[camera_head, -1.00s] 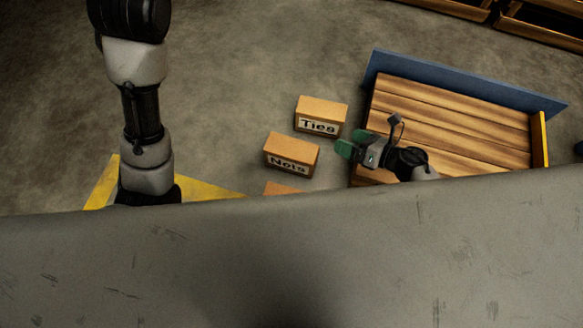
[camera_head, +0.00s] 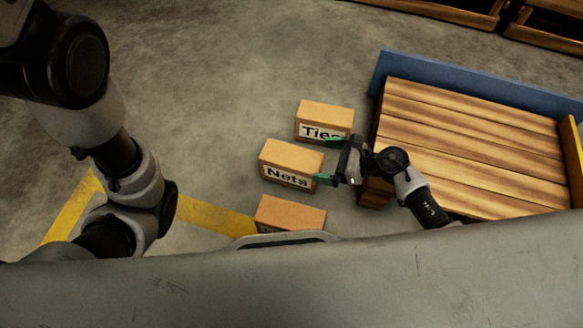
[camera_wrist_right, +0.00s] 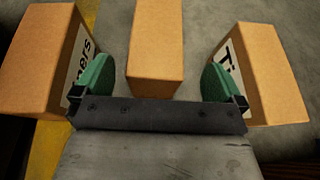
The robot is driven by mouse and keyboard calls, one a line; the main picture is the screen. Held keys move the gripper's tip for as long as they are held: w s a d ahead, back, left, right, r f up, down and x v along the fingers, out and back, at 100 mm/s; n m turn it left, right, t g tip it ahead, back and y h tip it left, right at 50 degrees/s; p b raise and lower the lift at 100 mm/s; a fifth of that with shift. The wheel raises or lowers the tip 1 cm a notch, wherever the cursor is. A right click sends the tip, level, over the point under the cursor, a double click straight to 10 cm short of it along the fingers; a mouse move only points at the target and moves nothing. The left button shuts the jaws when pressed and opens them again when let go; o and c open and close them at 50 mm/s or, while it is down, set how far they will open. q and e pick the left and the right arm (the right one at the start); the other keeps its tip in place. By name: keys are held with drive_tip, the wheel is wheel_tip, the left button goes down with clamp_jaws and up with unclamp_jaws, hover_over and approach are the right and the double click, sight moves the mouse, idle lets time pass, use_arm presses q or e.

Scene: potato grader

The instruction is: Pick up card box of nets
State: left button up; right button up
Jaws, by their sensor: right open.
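The card box of nets (camera_head: 290,160) stands on the floor in the head view, the middle one of three boxes, its "Nets" label facing the front. My right gripper (camera_head: 326,161) is open just to the right of it, its green fingertips spread and pointing at the box. In the right wrist view the middle box (camera_wrist_right: 155,45) lies ahead, between the two green fingers (camera_wrist_right: 158,82) and a little beyond them. Its label is hidden there. My left arm shows at the left of the head view, but its gripper is out of frame.
The box of ties (camera_head: 325,115) stands behind the nets box, and a third box (camera_head: 290,213) stands in front. In the wrist view these flank the fingers closely. A wooden platform (camera_head: 470,140) with a blue edge board lies right. The floor at left is clear.

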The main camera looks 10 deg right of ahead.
sight(313, 162)
drive_tip(key=a+f+b, duration=0.1)
drive_tip(key=w+a+f+b, duration=0.1)
drive_tip(key=a, duration=0.1)
drive_tip(key=shift+f+b, duration=0.25)
drive_tip(key=shift+b, duration=0.1)
drive_tip(key=shift+w+a, duration=0.15)
drive_tip(key=shift+a, duration=0.25)
drive_tip(key=c, duration=1.4)
